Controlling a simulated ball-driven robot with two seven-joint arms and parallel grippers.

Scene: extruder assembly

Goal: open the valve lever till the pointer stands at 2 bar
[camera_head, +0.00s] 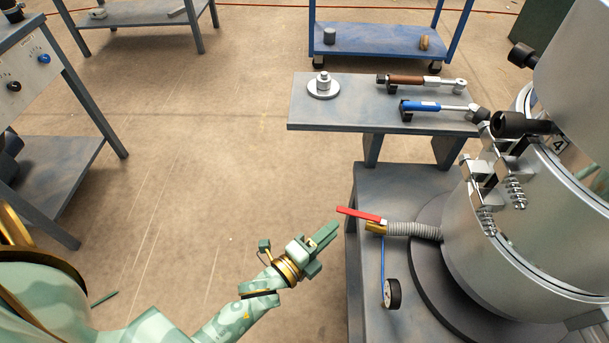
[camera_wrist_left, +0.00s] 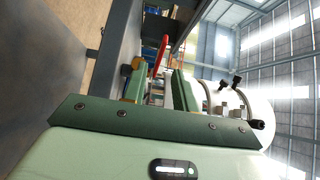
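The valve has a red lever (camera_head: 360,214) on a brass body (camera_head: 376,227), at the left edge of the grey bench beside the big metal vessel. The lever points left, out past the bench edge. A black gauge (camera_head: 393,293) hangs below on a blue tube; its face and pointer cannot be read. My left gripper (camera_head: 333,231) is just left of and below the lever's free end, apart from it. In the left wrist view, the gripper's fingers (camera_wrist_left: 158,88) stand apart with nothing between them, and the red lever (camera_wrist_left: 161,54) shows beyond the gap. My right gripper is not in view.
A grey corrugated hose (camera_head: 412,230) runs from the valve to the vessel (camera_head: 500,235). A raised shelf (camera_head: 340,113) behind holds wrenches and a weight. A blue cart (camera_head: 380,42) stands farther back. The floor left of the bench is open.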

